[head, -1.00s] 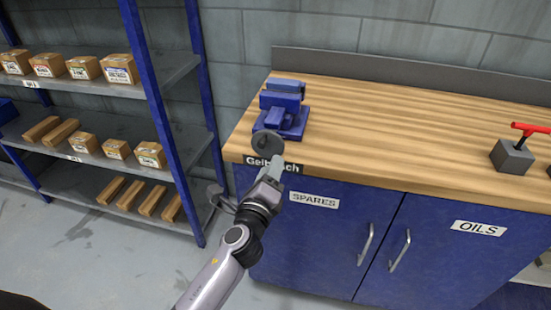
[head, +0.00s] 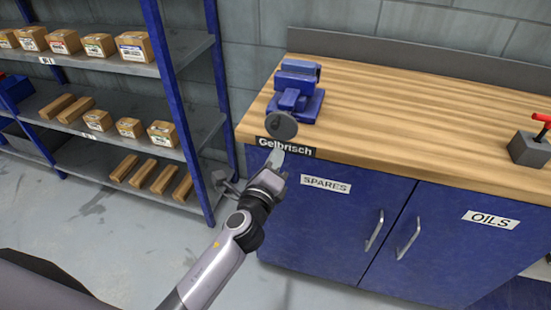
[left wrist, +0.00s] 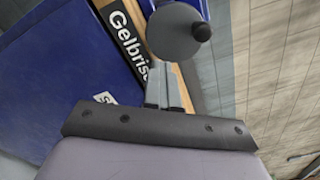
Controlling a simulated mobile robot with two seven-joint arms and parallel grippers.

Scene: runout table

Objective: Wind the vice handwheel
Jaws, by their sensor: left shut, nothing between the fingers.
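The blue vice (head: 298,90) stands on the left end of the wooden bench. Its round grey handwheel (head: 281,126) faces the front edge, just above the Gelbrisch label. The handwheel also shows in the left wrist view (left wrist: 172,36), with a dark knob (left wrist: 201,31) near its rim. My left gripper (head: 276,157) is in front of the bench edge, just below the handwheel in the picture. In the left wrist view its fingers (left wrist: 165,82) are together, pointing at the wheel, with nothing between them. I cannot tell whether the fingertips touch the wheel. My right gripper is not in view.
The bench top (head: 400,110) is clear between the vice and a grey block with a red handle (head: 530,146) at right. Blue cupboard doors (head: 330,230) with handles lie below. A shelf rack (head: 110,100) with boxes stands left of the bench.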

